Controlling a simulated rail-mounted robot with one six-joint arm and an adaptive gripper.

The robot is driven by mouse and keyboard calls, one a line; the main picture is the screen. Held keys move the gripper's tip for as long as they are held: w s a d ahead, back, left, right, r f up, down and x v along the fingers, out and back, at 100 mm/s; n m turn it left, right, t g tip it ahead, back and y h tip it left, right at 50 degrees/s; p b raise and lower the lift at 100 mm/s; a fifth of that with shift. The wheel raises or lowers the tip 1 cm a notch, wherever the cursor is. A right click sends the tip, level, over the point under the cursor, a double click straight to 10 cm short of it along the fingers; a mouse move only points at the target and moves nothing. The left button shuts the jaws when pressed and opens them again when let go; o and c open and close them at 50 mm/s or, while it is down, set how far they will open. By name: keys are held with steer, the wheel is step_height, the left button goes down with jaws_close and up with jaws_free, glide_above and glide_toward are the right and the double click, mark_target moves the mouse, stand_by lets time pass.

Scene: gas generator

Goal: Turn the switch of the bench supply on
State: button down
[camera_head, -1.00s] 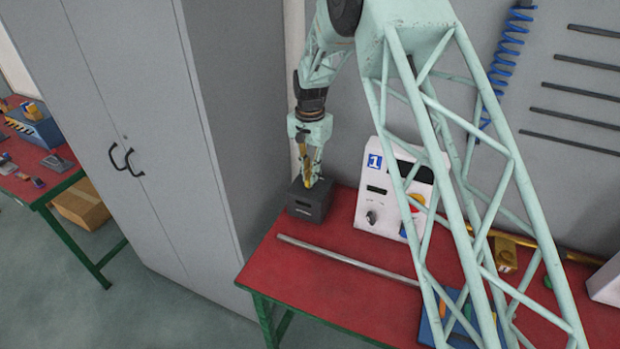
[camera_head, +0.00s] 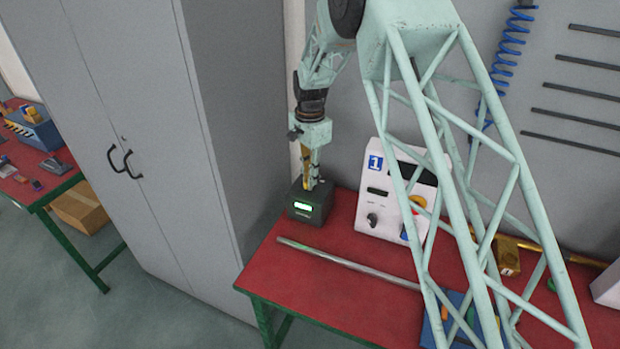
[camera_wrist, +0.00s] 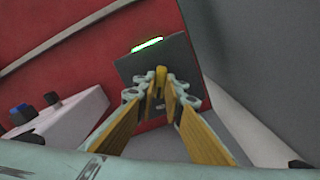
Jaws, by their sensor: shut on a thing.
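The bench supply is a small dark box (camera_head: 309,209) at the back left of the red bench, beside the grey cabinet. Its front display (camera_head: 303,206) is lit green, and the lit strip also shows in the wrist view (camera_wrist: 147,45). My gripper (camera_head: 310,184) points down onto the box's top. In the wrist view my gripper (camera_wrist: 161,84) has its yellow fingers shut on a small yellow switch (camera_wrist: 161,74) on the top. The fingers partly hide the switch.
A white panel (camera_head: 372,213) marked 1, with a knob, stands right of the box. A metal rod (camera_head: 345,264) lies on the red bench (camera_head: 310,290) in front. A tall grey cabinet (camera_head: 225,110) stands close on the left. Bare bench lies around the rod.

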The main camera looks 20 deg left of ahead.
steer(key=c, duration=2.7)
jaws_free()
steer(key=shift+r, duration=0.1)
steer(key=shift+r, duration=5.9)
steer(key=shift+r, duration=0.1)
